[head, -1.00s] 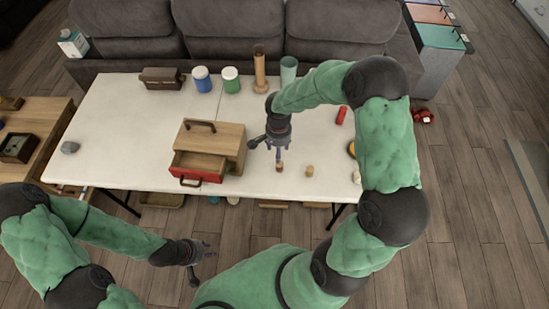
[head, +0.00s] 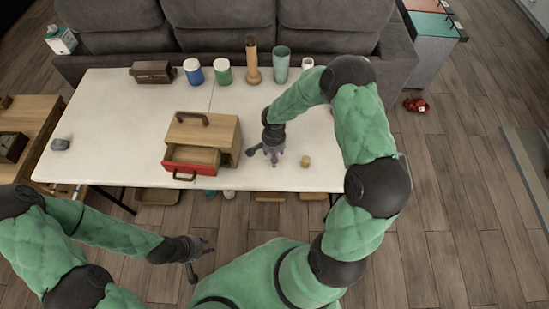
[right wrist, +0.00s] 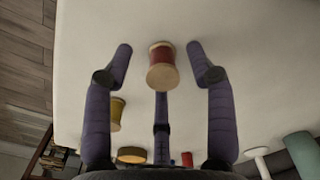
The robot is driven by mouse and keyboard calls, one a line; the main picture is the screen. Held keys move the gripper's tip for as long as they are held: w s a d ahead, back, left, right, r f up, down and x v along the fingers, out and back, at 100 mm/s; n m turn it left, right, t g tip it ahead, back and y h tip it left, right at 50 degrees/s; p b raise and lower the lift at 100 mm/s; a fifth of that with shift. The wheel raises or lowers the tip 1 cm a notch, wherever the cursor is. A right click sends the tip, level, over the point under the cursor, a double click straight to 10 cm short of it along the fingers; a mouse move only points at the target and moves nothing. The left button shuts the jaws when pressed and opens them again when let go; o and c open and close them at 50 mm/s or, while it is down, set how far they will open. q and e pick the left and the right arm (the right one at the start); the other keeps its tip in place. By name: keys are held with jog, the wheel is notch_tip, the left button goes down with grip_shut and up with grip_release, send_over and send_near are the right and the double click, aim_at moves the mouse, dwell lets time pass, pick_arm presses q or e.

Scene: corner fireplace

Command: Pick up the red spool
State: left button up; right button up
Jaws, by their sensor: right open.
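The red spool (right wrist: 162,66) stands on the white table, with red thread between pale wooden ends. In the right wrist view it lies between the spread purple fingers of my right gripper (right wrist: 160,48), apart from the two side fingers. In the head view my right gripper (head: 269,156) points down at the table's front part and mostly hides the spool. It is open and holds nothing. My left gripper (head: 202,259) is off the table's front edge, with its fingers spread and empty.
A wooden box with an open red drawer (head: 194,174) stands left of my right gripper. A small wooden spool (head: 305,161) is close on its right. Blue (head: 193,71) and green (head: 223,71) jars, a wooden vase (head: 252,66) and a teal cup (head: 281,65) line the back.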

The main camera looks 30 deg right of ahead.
jog(key=c, duration=0.9)
jog(key=shift+r, duration=0.15)
